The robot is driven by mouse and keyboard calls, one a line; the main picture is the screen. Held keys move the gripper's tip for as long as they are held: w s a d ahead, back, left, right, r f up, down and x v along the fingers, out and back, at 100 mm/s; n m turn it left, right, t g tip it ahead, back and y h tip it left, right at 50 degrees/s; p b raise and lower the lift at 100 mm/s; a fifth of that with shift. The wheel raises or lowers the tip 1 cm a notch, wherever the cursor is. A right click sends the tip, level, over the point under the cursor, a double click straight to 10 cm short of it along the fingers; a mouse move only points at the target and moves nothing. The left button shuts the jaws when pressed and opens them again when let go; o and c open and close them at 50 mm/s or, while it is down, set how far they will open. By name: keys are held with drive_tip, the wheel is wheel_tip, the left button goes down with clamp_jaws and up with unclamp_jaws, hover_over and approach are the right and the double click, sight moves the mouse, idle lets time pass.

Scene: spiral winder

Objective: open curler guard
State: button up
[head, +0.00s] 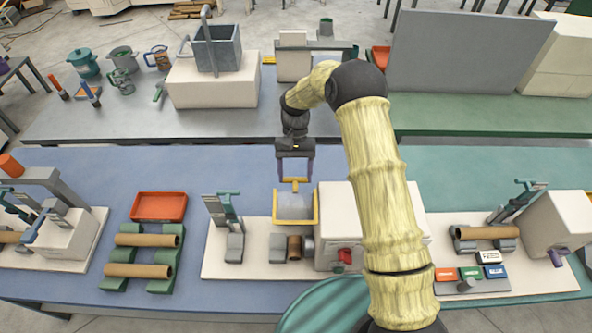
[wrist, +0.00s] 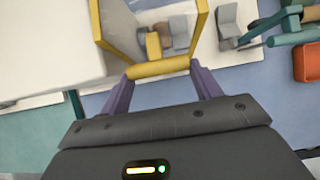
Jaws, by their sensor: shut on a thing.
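In the wrist view my gripper (wrist: 161,70) is shut on the guard's yellow handle bar (wrist: 158,68), one finger at each end. A brown roll (head: 294,247) and grey blocks sit below the guard. The guard's exact tilt is hard to tell.
A green lever stand (head: 228,212) is left of the guard. A red knob (head: 345,255) is on the housing's front. A red tray (head: 159,206) and brown tubes on green cradles lie further left. My arm hides part of the housing's right side. Blue bench left of my gripper is clear.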

drive_tip(key=shift+s+d+f, duration=0.1)
drive_tip(key=shift+s+f, duration=0.1)
drive_tip(key=shift+f, duration=0.2)
drive_tip(key=o, duration=1.1)
drive_tip(key=shift+w+r, duration=0.1)
drive_tip(key=shift+r, duration=0.15)
drive_tip(key=b+v, duration=0.1)
drive_tip(key=v, duration=0.4)
drive_tip(key=b+v, duration=0.1)
drive_tip(key=v, duration=0.5)
drive_tip(key=b+v, duration=0.2)
drive_tip(key=v, duration=0.4)
drive_tip(key=shift+w+a, duration=0.2)
drive_tip(key=shift+a, duration=0.05)
